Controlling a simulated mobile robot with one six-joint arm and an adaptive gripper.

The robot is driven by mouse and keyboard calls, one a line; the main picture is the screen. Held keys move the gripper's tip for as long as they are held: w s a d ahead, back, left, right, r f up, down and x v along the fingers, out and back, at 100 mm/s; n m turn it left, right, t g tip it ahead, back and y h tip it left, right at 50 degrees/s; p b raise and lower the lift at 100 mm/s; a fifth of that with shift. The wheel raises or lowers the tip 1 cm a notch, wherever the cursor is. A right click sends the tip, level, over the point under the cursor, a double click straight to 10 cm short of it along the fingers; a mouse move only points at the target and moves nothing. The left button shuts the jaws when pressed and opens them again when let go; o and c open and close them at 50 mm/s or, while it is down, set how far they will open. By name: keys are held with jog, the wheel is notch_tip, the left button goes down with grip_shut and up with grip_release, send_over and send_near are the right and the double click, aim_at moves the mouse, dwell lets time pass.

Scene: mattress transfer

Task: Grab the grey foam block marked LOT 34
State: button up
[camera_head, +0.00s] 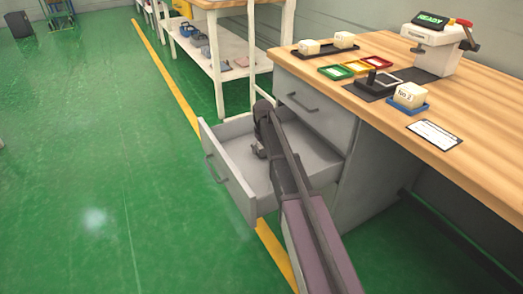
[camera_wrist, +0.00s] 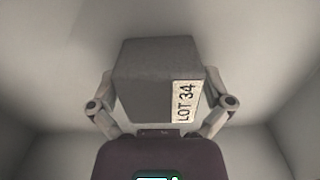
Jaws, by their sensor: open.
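The grey foam block (camera_wrist: 143,88) shows in the wrist view, with a pale label reading LOT 34 on its right side. It lies in the open drawer (camera_head: 228,182), which shows below the bench top in the head view. My gripper (camera_wrist: 161,90) is open, with one finger on each side of the block. I cannot tell whether the fingers touch it.
The wooden bench top (camera_head: 480,117) holds a black tray (camera_head: 313,55) with pale blocks, coloured frames, a blue tray (camera_head: 414,109) with a block marked No 2, and a device (camera_head: 432,45) reading READY.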

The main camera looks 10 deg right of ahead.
jog(key=c, duration=0.8)
jog(key=shift+r, duration=0.15)
notch_tip(320, 180, up, 10)
jog(key=p, duration=1)
dwell(0.5)
